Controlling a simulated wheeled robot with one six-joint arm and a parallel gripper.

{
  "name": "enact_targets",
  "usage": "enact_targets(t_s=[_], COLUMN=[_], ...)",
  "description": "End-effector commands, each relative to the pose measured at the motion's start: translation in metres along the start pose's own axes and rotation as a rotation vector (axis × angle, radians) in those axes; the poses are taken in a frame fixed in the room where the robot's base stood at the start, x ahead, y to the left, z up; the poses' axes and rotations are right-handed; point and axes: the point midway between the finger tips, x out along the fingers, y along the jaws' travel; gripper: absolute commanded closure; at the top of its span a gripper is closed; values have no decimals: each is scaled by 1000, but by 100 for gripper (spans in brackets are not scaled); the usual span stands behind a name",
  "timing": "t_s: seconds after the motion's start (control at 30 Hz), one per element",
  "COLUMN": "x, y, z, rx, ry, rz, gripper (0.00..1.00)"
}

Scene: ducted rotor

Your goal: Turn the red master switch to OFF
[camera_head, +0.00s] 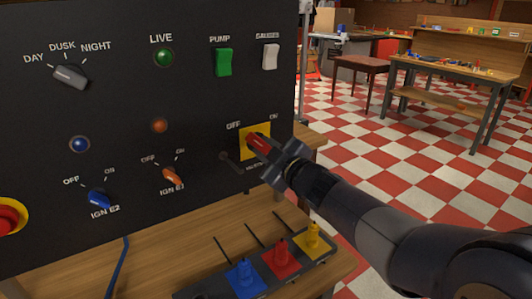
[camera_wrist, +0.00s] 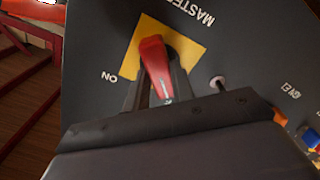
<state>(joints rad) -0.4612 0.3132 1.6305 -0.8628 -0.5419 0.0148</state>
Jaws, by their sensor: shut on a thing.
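The red master switch (camera_head: 258,143) sits on a yellow plate (camera_head: 245,150) at the lower right of the black panel. OFF is printed at the plate's upper left and ON at its upper right. My gripper (camera_head: 266,153) reaches in from the right and is shut on the red handle. In the wrist view the red handle (camera_wrist: 153,60) stands between the two dark fingers of my gripper (camera_wrist: 158,92). The ON label shows to its left there, and the OFF label is out of sight. I cannot tell which label the handle points to.
An orange IGN E1 knob (camera_head: 172,176) is farther left. Blue, red and yellow levers (camera_head: 281,255) stand on a box on the wooden bench below. Open checkered floor (camera_head: 360,150) lies to the right.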

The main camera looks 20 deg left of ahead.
Motion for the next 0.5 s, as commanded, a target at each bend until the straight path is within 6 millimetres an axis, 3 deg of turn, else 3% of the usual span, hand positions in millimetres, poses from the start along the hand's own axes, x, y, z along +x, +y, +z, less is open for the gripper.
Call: enact_targets(t_s=[0.5], x=[0], y=[-1], z=[0], rx=[-33], ry=[-1], rz=[-2], gripper=[99])
